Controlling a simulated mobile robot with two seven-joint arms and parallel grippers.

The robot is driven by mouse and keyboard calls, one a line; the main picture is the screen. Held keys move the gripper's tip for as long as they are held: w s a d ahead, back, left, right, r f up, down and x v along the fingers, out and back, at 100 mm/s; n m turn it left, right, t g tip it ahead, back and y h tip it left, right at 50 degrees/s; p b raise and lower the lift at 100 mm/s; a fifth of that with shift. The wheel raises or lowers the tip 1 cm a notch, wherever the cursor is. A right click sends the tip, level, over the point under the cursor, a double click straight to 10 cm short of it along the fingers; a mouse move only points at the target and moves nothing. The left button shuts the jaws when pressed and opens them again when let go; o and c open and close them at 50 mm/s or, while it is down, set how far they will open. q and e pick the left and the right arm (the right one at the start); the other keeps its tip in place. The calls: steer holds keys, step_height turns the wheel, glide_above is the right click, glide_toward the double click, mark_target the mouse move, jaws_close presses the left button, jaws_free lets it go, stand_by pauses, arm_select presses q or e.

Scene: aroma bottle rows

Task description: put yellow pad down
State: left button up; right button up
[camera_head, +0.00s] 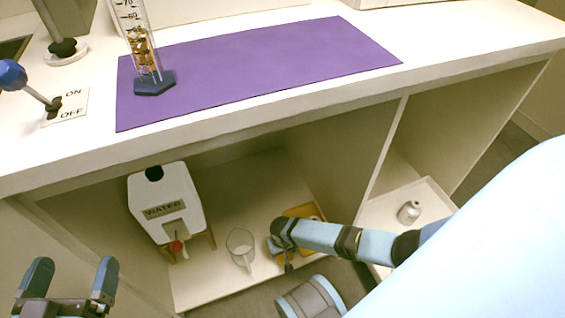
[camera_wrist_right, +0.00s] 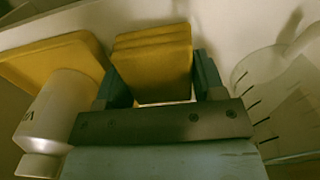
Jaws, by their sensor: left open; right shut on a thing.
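My right gripper (camera_wrist_right: 152,92) is shut on a yellow pad (camera_wrist_right: 152,62), which shows as stacked yellow layers between its fingers in the right wrist view. In the head view the right gripper (camera_head: 284,256) is low inside the cabinet, just right of a clear beaker, and my arm hides much of it. I cannot tell the gap between the held pad and the shelf. Another yellow piece (camera_wrist_right: 50,62) lies to the left of the held pad; a yellow patch (camera_head: 298,211) also shows behind my arm. My left gripper (camera_head: 68,285) is open and empty at the lower left.
A white bottle (camera_wrist_right: 55,115) stands close left of the right gripper; the beaker (camera_head: 240,246) is close too. A white WATER tank (camera_head: 166,202) stands left on the shelf (camera_head: 195,290). Above are a purple mat (camera_head: 270,65) and a measuring cylinder (camera_head: 143,45).

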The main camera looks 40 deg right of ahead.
step_height(320, 180, down, 2)
steer(key=shift+f+b, duration=0.1)
steer(key=shift+b, duration=0.25)
arm_select(q)
steer(key=shift+w+a+r+m+t, duration=0.15)
steer(key=shift+w+a+m+t, duration=0.15)
steer(key=shift+m, duration=0.2)
arm_select(e)
steer(key=shift+f, duration=0.1)
steer(key=o, duration=1.1)
